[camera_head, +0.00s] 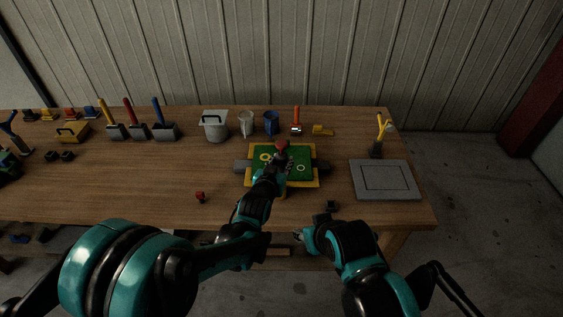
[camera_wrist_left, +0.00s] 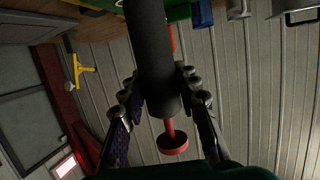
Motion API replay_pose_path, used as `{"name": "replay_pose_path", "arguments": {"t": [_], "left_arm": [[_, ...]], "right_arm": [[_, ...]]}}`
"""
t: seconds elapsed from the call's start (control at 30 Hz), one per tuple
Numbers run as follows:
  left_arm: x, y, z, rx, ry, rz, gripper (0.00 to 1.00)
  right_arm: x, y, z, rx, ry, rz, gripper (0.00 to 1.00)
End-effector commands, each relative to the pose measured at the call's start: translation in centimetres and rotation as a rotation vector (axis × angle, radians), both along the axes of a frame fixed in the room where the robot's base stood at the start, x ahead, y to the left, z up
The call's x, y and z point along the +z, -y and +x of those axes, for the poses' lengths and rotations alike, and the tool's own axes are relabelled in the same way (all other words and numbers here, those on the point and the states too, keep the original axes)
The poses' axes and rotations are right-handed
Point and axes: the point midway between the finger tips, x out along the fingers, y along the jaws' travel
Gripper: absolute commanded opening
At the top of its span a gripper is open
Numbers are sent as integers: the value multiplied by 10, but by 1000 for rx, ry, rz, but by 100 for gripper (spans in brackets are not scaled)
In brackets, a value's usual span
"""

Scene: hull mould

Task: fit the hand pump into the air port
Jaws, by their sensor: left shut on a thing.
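My left gripper (camera_head: 281,162) is over the green mould (camera_head: 298,178) in its yellow frame, in the middle of the table. It is shut on the hand pump, a dark grey cylinder (camera_wrist_left: 152,60) with a red knob (camera_wrist_left: 173,144) in the left wrist view. The red end of the pump (camera_head: 282,146) shows above the gripper in the head view. A yellow ring (camera_head: 265,157) and a pale ring (camera_head: 301,168) lie on the mould. I cannot tell which is the air port, or whether the pump touches it. My right gripper (camera_head: 301,237) is low at the table's front edge, its jaws unclear.
A grey plate (camera_head: 384,180) lies at the right, with a yellow-handled tool (camera_head: 380,135) behind it. A small red part (camera_head: 200,197) and a dark block (camera_head: 332,205) lie near the front. The front left table is mostly clear.

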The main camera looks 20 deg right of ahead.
Motion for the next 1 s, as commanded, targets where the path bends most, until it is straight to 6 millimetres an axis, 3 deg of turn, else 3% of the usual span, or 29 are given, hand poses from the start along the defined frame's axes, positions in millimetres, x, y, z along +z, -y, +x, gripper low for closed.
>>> {"name": "replay_pose_path", "arguments": {"t": [1.0], "left_arm": [[-24,0,0,0,1,-1,0]], "right_arm": [[-22,0,0,0,0,0,40]]}}
